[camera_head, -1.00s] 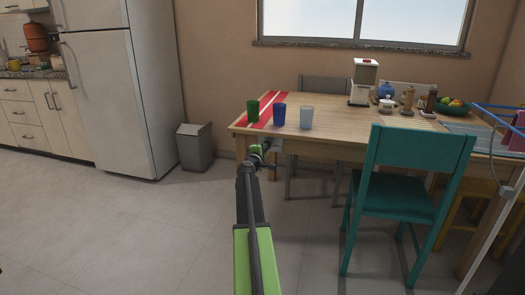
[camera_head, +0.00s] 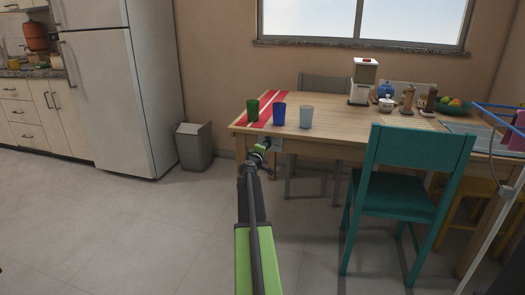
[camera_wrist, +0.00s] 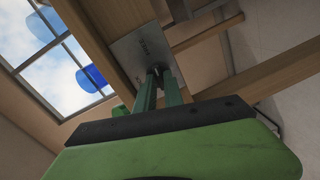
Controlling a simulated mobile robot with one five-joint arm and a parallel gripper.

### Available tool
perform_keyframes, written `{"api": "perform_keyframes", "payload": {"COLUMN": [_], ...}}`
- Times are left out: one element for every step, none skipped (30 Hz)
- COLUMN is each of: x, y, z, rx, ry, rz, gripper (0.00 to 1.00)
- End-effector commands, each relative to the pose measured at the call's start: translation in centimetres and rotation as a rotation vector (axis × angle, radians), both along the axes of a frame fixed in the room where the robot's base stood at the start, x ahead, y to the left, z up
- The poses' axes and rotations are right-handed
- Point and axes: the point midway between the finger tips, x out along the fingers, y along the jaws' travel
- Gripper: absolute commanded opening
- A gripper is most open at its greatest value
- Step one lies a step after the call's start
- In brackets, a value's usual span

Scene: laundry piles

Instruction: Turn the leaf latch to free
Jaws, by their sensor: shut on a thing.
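A grey metal plate (camera_wrist: 130,58) is on the underside or edge of the wooden table in the wrist view. The leaf latch is mostly hidden; only a small piece (camera_wrist: 157,70) shows between the fingertips at the plate. My gripper (camera_wrist: 158,84) has its two green fingers pointing up at the plate, shut on that small piece. In the head view my gripper (camera_head: 263,147) is at the near left part of the table edge, below the cups. Which way the latch is turned cannot be told.
The table (camera_head: 340,150) carries green (camera_head: 252,110), blue (camera_head: 279,115) and pale (camera_head: 306,117) cups near its left end. A teal chair (camera_head: 415,170) stands at its front right. A grey bin (camera_head: 194,147) stands left. Open floor lies in front.

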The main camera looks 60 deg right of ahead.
Motion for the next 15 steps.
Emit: {"api": "perform_keyframes", "payload": {"x": [-0.1,-0.1,-0.1,-0.1,-0.1,-0.1,-0.1,-0.1,-0.1,-0.1,-0.1,-0.2,-0.2,-0.4,-0.6], "y": [-1.5,-1.5,-1.5,-1.5,-1.5,-1.5,-1.5,-1.5,-1.5,-1.5,-1.4,-1.3,-1.0,-0.7,-0.1], "z": [0.6,0.6,0.6,0.6,0.6,0.6,0.6,0.6,0.6,0.6,0.6,0.6,0.6,0.7,0.7], "rx": [-0.005,-0.005,-0.005,-0.005,-0.005,-0.005,-0.005,-0.005,-0.004,-0.004,-0.004,-0.004,-0.004,-0.004,-0.004], "ry": [-0.007,-0.007,-0.007,-0.007,-0.007,-0.007,-0.007,-0.007,-0.007,-0.007,-0.007,-0.008,-0.008,-0.007,-0.007], "rz": [-0.001,-0.001,-0.001,-0.001,-0.001,-0.001,-0.001,-0.001,-0.001,-0.001,-0.001,0.0,0.0,0.0,-0.001], "gripper": [0.0,0.0,0.0,0.0,0.0,0.17,0.2,0.24,0.3,0.34,0.37,0.43,0.46,0.46,0.47]}}
